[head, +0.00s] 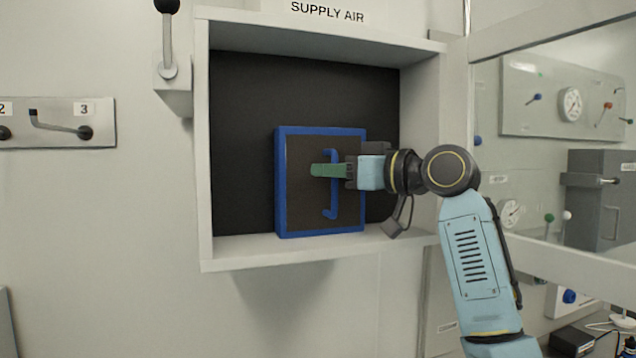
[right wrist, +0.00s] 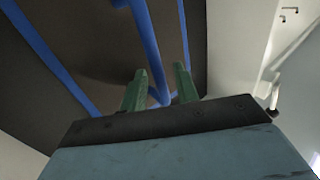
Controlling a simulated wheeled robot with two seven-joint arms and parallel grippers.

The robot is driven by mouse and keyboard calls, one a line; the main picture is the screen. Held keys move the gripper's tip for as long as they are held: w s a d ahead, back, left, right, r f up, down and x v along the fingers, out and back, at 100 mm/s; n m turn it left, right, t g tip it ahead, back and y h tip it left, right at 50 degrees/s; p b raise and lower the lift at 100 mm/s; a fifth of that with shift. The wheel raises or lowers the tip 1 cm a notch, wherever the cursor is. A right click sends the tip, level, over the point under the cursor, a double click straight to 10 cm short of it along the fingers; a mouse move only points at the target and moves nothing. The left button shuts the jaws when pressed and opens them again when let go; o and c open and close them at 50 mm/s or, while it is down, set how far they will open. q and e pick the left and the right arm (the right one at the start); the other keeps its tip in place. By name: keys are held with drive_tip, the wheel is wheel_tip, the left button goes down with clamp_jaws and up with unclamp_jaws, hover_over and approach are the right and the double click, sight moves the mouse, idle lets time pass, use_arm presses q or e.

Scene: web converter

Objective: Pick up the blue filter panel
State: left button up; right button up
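The blue filter panel (head: 305,219) has a blue frame, a dark face and a blue bar handle (head: 332,205). It stands upright in the open box under the "SUPPLY AIR" sign, near its floor. My right gripper (head: 318,170) reaches in from the right in front of the panel, its green fingers across the handle and hiding part of it. In the right wrist view, the two green fingers (right wrist: 160,72) are apart. The blue handle (right wrist: 146,38) runs down between them, with gaps seeming to show on both sides. My left gripper is out of view.
The box (head: 205,160) has pale walls on both sides and a floor ledge (head: 250,252). A lever (head: 168,40) sticks out at its upper left. A clear framed door (head: 480,120) stands open on the right, close to my right arm. The left wall below is clear.

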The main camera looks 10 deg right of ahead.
drive_tip(key=shift+s+r, duration=0.1)
drive_tip(key=shift+s, duration=0.1)
drive_tip(key=shift+c, duration=1.1)
drive_tip(key=shift+w, duration=0.1)
clamp_jaws()
